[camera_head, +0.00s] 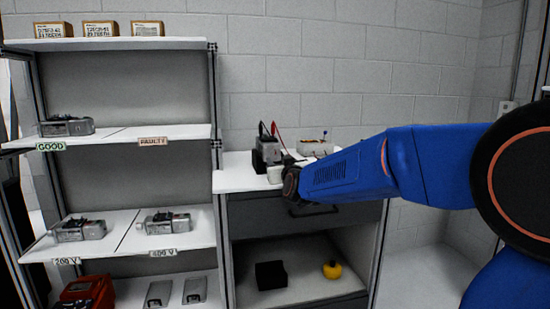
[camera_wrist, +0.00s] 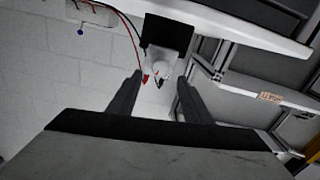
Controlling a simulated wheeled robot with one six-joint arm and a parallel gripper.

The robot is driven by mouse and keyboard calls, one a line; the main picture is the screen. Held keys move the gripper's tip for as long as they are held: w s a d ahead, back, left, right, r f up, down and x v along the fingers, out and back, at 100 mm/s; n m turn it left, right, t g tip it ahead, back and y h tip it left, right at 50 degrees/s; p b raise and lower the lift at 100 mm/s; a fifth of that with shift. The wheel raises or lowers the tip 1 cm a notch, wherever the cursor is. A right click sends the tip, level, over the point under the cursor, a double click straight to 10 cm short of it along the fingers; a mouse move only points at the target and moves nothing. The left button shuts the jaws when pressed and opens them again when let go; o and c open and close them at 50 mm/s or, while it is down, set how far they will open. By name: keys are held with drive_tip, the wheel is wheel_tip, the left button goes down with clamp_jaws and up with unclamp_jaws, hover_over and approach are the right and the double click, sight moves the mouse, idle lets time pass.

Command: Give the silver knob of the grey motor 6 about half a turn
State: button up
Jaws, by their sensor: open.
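A grey motor (camera_head: 268,149) stands upright at a black block on the white bench, with a black and a red lead at its top. No number is readable on it. In the wrist view, the black block (camera_wrist: 167,34) is ahead of my gripper (camera_wrist: 160,78). A pale rounded part (camera_wrist: 161,70) shows below the block, between the lines of the two fingers; I cannot tell if it is the silver knob. The fingers are apart and nothing is clamped. In the head view, my dark wrist covers the fingers and part of the bench.
The left rack (camera_head: 215,170) holds several grey motors on shelves marked GOOD, FAULTY, 200 V and 400 V. A black box (camera_head: 270,275) and a yellow round thing (camera_head: 332,270) sit under the bench. Leads (camera_wrist: 127,25) hang near my left finger.

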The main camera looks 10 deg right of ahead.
sight(274, 156)
drive_tip(key=shift+w, duration=3.5)
drive_tip(key=shift+c, duration=0.7)
drive_tip(key=c, duration=0.9)
